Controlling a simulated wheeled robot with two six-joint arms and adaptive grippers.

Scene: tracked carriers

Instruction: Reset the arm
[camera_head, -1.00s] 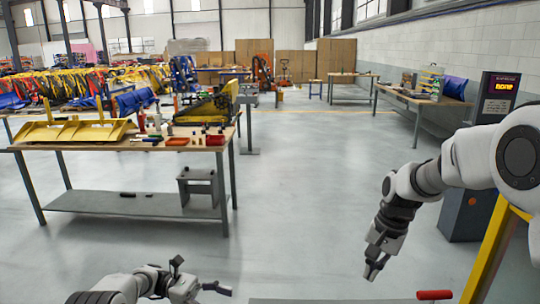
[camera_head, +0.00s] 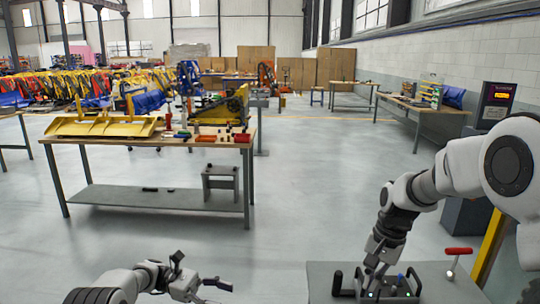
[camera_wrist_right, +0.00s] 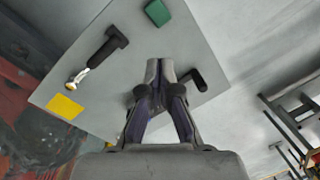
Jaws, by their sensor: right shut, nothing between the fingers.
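My right gripper (camera_head: 373,270) hangs fingers down above a grey plate (camera_head: 325,283) at the bottom right of the head view. It is shut and empty. In the wrist view its fingers (camera_wrist_right: 162,88) meet over the plate (camera_wrist_right: 135,60), near a black bent handle (camera_wrist_right: 194,78); I cannot tell whether they touch it. My left gripper (camera_head: 201,271) is low on the left, its fingers spread and empty, over the floor. A red-handled lever (camera_head: 457,253) stands at the plate's right side.
A workbench (camera_head: 72,135) with yellow parts stands ahead left. A dark cabinet with a display (camera_head: 497,98) stands at right. The middle floor is clear.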

